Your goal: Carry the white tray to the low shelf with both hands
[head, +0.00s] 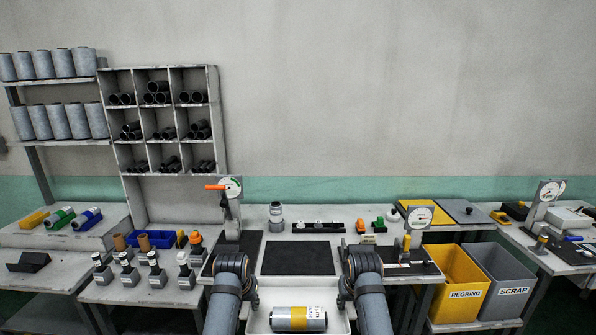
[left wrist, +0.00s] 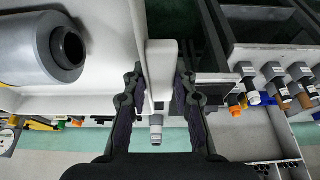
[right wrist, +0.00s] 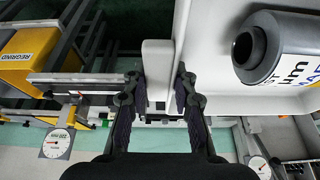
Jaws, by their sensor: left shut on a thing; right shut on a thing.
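The white tray (head: 258,326) is at the bottom middle of the head view, partly cut off by the frame edge. A film roll (head: 298,319) with a yellow band and a label lies on it; its hollow end shows in the left wrist view (left wrist: 68,48) and right wrist view (right wrist: 250,48). My left gripper (left wrist: 158,82) is shut on a white handle at one side of the tray. My right gripper (right wrist: 158,80) is shut on the handle at the opposite side. In the head view my arms hide the handles. I cannot tell which surface is the low shelf.
The workbench (head: 345,228) ahead holds a dark mat (head: 298,258), gauges and small parts. Yellow REGRIND (head: 462,292) and grey SCRAP (head: 512,291) bins stand at right. A pigeonhole rack (head: 160,120) stands behind.

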